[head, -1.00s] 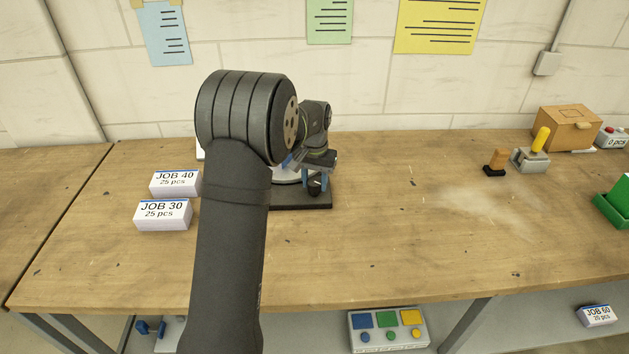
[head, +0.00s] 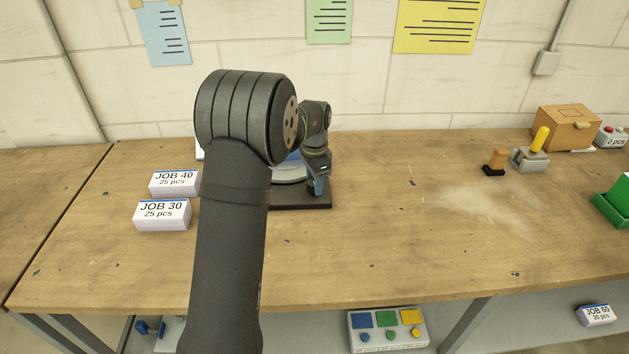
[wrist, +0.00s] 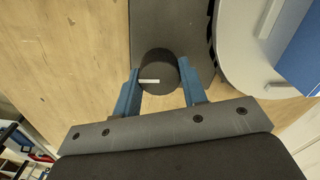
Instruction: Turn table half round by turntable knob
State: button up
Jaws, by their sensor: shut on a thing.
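The turntable knob (wrist: 160,66) is a dark round cylinder with a short white mark on its top. My gripper (wrist: 160,88) has its two blue fingers shut on the knob, one on each side. In the head view my gripper (head: 318,188) points down at the right front of the dark base (head: 300,201), and the knob is hidden there. The pale turntable (head: 288,173) is mostly hidden behind my arm. In the wrist view the turntable (wrist: 236,62) is a grey disc at the right, with a blue item (wrist: 305,55) on it.
Two white cartons, JOB 40 (head: 173,183) and JOB 30 (head: 162,215), stand left of my arm. A wooden-handled stamp (head: 494,162), a yellow-handled device (head: 532,155), a cardboard box (head: 566,127) and a green bin (head: 614,203) are at the right. The middle of the bench is clear.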

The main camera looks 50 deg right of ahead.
jog(key=shift+m, duration=0.6)
jog(key=o, duration=1)
jog(key=shift+c, duration=0.2)
notch_tip(320, 180, up, 18)
jog(key=shift+f, duration=0.25)
jog(key=shift+f, duration=0.15)
notch_tip(320, 180, down, 17)
jog(key=shift+f, duration=0.1)
dwell(0.4)
